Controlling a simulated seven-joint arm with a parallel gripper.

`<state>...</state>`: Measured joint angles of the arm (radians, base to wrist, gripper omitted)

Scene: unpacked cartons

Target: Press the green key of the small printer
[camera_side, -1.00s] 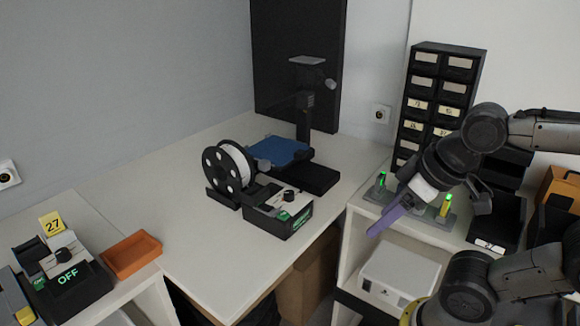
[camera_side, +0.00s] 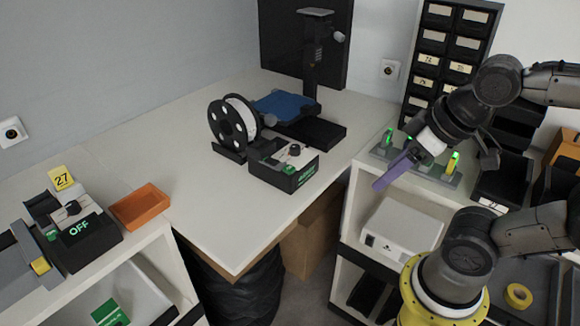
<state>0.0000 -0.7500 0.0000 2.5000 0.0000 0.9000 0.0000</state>
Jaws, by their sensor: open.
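A small printer with a blue bed (camera_side: 285,107) and a dark upright column stands at the back of the white desk. A black control box (camera_side: 284,165) with a knob sits in front of it; a green patch (camera_side: 289,169), which may be the green key, shows on its top front edge. Green lettering on its front is too small to read. My gripper (camera_side: 380,184), with purple fingers, is open and appears empty, to the right of the control box and apart from it. The fingers overlap in this view, so their gap is hidden.
A filament spool (camera_side: 232,124) stands left of the control box. Another black box (camera_side: 78,236) marked OFF, with a yellow 27 tag, sits at left beside an orange tray (camera_side: 140,206). Green and yellow items (camera_side: 452,163) stand near my gripper. The desk's front is clear.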

